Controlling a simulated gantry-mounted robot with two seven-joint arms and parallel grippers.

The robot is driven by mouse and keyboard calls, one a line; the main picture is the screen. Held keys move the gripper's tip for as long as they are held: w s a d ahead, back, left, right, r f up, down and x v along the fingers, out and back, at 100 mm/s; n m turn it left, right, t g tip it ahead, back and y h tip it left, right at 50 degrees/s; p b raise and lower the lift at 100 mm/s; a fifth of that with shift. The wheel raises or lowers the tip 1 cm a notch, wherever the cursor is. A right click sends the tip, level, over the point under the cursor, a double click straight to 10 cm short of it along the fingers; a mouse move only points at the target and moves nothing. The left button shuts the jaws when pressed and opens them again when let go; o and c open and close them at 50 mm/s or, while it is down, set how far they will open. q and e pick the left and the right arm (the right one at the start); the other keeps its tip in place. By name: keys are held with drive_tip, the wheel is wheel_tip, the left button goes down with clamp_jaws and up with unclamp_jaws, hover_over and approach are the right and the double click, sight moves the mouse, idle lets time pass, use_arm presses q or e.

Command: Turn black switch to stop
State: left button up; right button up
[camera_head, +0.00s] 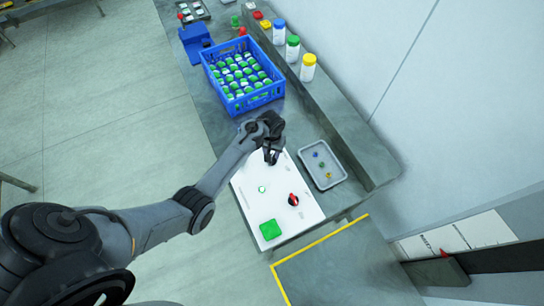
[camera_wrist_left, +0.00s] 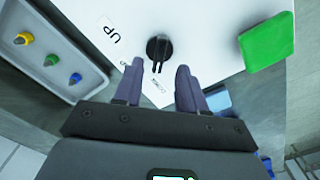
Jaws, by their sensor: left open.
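The black switch (camera_wrist_left: 158,47) is a round knob with a raised grip bar on the white panel, just beyond my left fingertips (camera_wrist_left: 158,68) in the left wrist view. My left gripper (camera_head: 271,160) is open and empty over the panel's far end, apart from the switch. Printed text shows around the switch, including "UP" (camera_wrist_left: 112,31); the smaller words are unreadable or partly covered by the fingers. My right gripper is not in view.
A green block (camera_head: 270,229) sits at the panel's near corner, with a small green-white button (camera_head: 262,189) farther in. A grey tray (camera_head: 310,151) with small coloured pieces lies right of the panel. A blue crate (camera_head: 217,84) of green-topped items stands behind my gripper.

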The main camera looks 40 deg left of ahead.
use_arm(q)
drive_tip(key=shift+f, duration=2.3)
clamp_jaws()
